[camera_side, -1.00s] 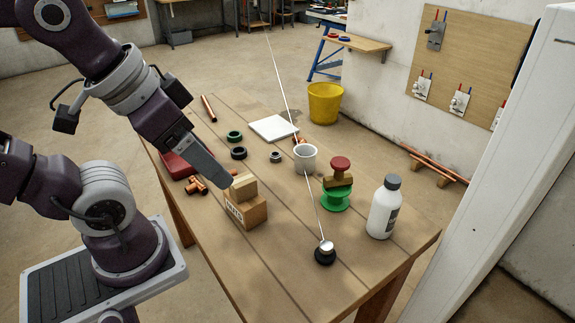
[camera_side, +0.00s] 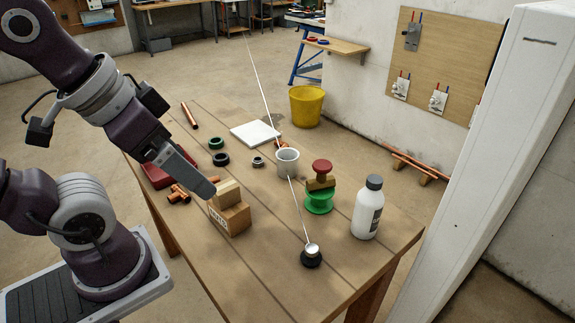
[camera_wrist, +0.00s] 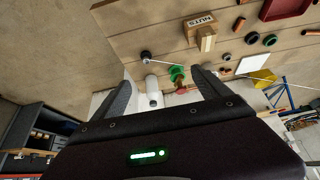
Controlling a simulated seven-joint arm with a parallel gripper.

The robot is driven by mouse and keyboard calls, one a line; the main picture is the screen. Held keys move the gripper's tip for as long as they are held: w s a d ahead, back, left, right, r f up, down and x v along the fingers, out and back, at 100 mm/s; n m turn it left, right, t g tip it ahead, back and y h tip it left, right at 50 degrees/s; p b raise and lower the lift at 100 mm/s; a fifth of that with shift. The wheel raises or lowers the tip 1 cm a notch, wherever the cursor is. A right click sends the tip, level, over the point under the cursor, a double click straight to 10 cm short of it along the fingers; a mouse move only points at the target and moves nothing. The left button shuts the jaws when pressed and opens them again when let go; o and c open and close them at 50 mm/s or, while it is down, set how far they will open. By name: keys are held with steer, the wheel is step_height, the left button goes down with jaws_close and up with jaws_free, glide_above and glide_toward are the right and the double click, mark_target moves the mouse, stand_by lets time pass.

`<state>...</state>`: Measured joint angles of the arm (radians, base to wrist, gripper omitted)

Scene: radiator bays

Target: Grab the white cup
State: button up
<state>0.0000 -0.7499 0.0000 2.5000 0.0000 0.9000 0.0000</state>
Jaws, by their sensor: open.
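The white cup (camera_side: 287,161) stands upright on the wooden table, right of the middle in the side view. A thin metal rod from a black-based stand passes close by it in the picture. In the wrist view I cannot clearly make out the cup.
The rod's black base (camera_side: 311,257) is in front. A white tile (camera_side: 255,133) lies behind.

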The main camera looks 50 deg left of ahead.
steer(key=w+a+n+t, duration=0.1)
steer(key=w+a, duration=0.2)
steer(key=w, duration=0.9)
steer(key=n+t+y, duration=0.4)
steer(key=t+y, duration=0.1)
glide_above(292, 155)
steer(key=s+d, duration=0.2)
steer(key=s, duration=0.3)
step_height(292, 155, down, 18)
steer(key=f, duration=0.7)
steer(key=shift+w+f, duration=0.2)
steer(key=shift+f, duration=0.1)
steer(key=x, duration=0.5)
steer(key=shift+w+r, duration=0.1)
steer(key=shift+m, duration=0.3)
steer(key=c, duration=1.4)
